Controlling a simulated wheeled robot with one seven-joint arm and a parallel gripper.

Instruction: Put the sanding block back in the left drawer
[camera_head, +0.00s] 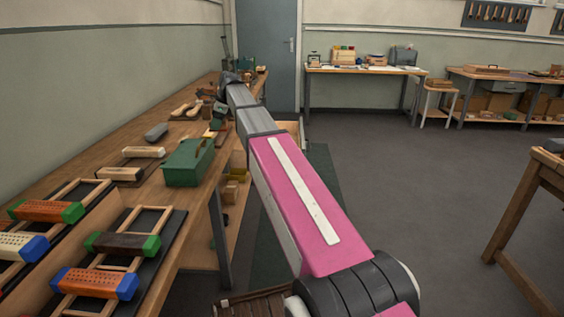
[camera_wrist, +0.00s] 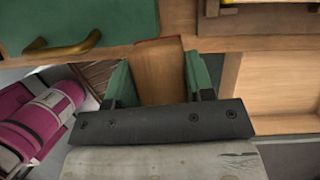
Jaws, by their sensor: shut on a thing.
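My gripper (camera_wrist: 158,66) is shut on a brown wooden block with a reddish edge, the sanding block (camera_wrist: 161,76). The block sits between the two green fingers in the wrist view. An open, pale wooden drawer (camera_wrist: 278,82) lies to the right of the gripper in the wrist view, and the block is outside it. In the head view an open drawer (camera_head: 291,129) shows partly past my arm at the bench's right side. My gripper is hard to make out at the far end of the arm there, and the block cannot be told.
Open floor (camera_head: 420,200) lies right of my arm.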

